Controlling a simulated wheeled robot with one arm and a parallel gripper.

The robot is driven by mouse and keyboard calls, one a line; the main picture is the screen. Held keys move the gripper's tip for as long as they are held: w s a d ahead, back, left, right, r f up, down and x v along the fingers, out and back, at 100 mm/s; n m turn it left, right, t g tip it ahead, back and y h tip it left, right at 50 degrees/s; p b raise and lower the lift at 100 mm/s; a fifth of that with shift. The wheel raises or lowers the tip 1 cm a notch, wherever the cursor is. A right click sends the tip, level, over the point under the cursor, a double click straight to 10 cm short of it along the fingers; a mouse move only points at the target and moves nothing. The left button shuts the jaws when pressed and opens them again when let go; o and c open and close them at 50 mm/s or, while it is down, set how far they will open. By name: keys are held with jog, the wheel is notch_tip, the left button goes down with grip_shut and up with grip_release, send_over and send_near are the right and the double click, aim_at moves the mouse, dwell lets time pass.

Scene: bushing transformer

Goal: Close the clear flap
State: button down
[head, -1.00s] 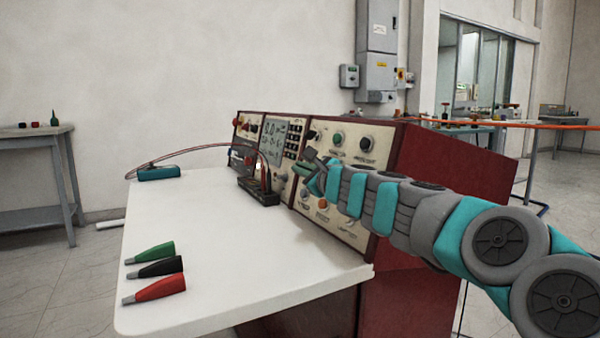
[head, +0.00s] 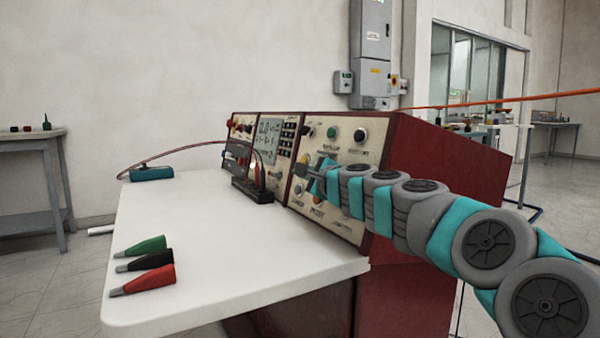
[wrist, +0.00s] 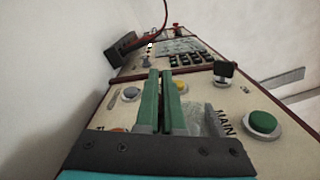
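My gripper (wrist: 161,74) shows in the wrist view as two green fingers side by side, with only a narrow dark gap between them. I see nothing held in them. A greyish, see-through piece (wrist: 207,120), which looks like the clear flap, shows just right of the fingers over the cream panel. Its edges and hinge are hard to make out, and the fingers hide part of it. In the head view my gripper (head: 308,168) is at the face of the nearest panel (head: 345,133). The flap cannot be made out there.
The panel carries a green button (wrist: 263,122), a black switch (wrist: 225,70) and a yellow knob (wrist: 180,86). A black terminal block (head: 252,190) with cables stands on the white table (head: 200,270). Green, black and red connectors (head: 145,281) lie near its front left corner.

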jog(key=c, duration=1)
grip_release()
jog(key=shift+c, duration=0.2)
jog(key=shift+s, duration=0.1)
jog(key=v, duration=0.7)
jog(key=shift+s+d, duration=0.2)
jog(key=shift+s, duration=0.05)
